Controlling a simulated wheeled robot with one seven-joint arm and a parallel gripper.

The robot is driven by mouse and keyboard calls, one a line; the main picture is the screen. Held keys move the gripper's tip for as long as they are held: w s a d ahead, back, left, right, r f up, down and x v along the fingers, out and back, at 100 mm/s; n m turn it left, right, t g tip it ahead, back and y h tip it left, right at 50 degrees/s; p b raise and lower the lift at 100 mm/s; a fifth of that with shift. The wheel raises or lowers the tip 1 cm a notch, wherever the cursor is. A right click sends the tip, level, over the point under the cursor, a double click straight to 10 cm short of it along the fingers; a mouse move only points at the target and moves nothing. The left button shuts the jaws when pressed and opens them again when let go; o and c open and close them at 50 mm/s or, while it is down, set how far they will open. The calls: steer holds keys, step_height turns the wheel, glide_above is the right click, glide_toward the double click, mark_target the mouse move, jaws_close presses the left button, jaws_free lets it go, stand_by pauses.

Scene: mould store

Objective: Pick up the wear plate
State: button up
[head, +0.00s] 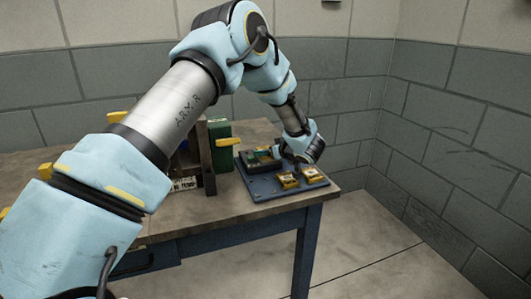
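Two small brass-yellow blocks or plates, a left one (288,180) and a right one (313,175), lie on a dark blue-grey tray (262,191) at the right end of the table. I cannot tell for sure which piece is the wear plate. My gripper (295,166) is low over the tray, just behind these two pieces. Its fingers are small, dark and partly hidden by the wrist, so I cannot see whether they are open or hold anything. A dark and green piece (262,158) lies on the tray left of my gripper.
The wooden-topped table (222,206) has a blue frame. Left of the tray stand a brown upright frame (207,160), a green box or binder (221,150) and yellow parts, partly behind my arm. Grey block walls close off the back and right. Floor is clear at front right.

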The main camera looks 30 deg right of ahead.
jaws_close()
stand_by(0.5)
